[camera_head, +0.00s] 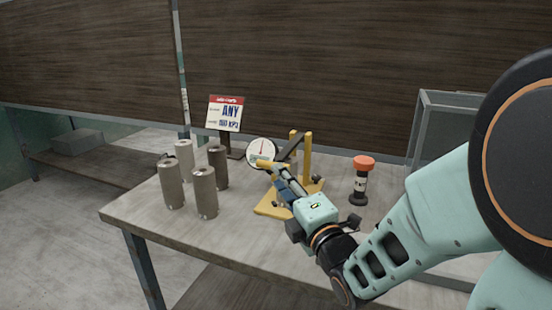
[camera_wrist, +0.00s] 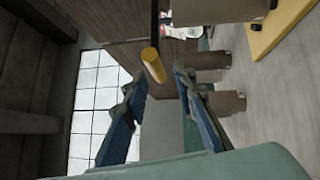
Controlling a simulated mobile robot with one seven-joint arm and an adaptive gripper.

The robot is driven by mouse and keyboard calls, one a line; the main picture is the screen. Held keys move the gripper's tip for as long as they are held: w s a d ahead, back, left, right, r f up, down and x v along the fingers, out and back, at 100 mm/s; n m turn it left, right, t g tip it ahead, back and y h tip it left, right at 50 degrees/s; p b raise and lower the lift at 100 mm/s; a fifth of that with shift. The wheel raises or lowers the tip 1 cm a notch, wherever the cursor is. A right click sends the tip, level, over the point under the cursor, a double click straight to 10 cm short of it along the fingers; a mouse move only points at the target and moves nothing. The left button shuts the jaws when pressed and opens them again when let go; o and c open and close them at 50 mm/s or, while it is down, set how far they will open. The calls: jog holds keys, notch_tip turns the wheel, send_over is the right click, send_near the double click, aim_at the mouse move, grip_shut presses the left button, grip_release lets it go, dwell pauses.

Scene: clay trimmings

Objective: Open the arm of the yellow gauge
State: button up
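The yellow gauge (camera_head: 308,160) stands on the table with a yellow base, yellow posts and a round white dial (camera_head: 261,151). A dark bar (camera_head: 291,147) slants down from its posts; I take it to be the arm. A yellow cylindrical handle (camera_head: 264,163) shows below the dial, just beyond my gripper (camera_head: 275,171). In the wrist view the handle (camera_wrist: 153,65) hangs at the end of a dark bar, close to the gap between the fingertips of my gripper (camera_wrist: 161,80). The fingers are apart with nothing clamped; whether either touches the handle I cannot tell.
Several grey clay cylinders (camera_head: 205,192) stand at the table's left. A sign (camera_head: 225,113) stands behind them. A dark bottle with an orange cap (camera_head: 363,163) stands right of the gauge. A framed clear case (camera_head: 450,115) is at right. The front left tabletop (camera_head: 150,215) is clear.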

aim_at(289, 151)
jog(key=p+x, duration=0.1)
jog(key=x, duration=1)
jog(key=shift+r, duration=0.35)
jog(key=shift+d, duration=0.15)
jog(key=shift+c, duration=0.2)
grip_shut()
